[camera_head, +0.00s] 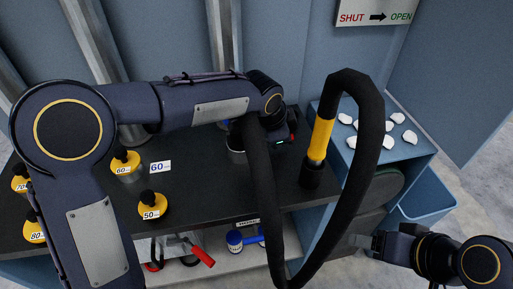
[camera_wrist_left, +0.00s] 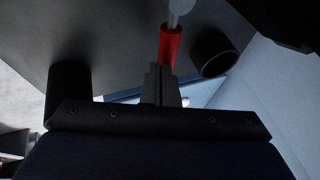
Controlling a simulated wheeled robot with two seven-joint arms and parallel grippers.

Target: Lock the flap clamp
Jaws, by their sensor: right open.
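In the left wrist view a red handle (camera_wrist_left: 170,45) on a grey rod lies at the tips of my left gripper (camera_wrist_left: 164,70). It looks like the clamp's lever, but I cannot confirm that. The fingers sit close together at the handle's lower end; I cannot tell whether they grip it. In the head view my left arm reaches over the black bench, and its hand is mostly hidden behind the arm and a black hose (camera_head: 378,130). No flap can be clearly made out. My right gripper (camera_head: 366,242) is open and empty at the lower right.
The hose loops up from a yellow cuff (camera_head: 320,139). Yellow knobbed weights (camera_head: 153,207) stand on the bench (camera_head: 205,195). A blue tray (camera_head: 418,150) holds white pieces; a blue bin (camera_head: 428,203) is below. Red-handled tools (camera_head: 203,257) and a jar (camera_head: 234,241) lie on the lower shelf.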

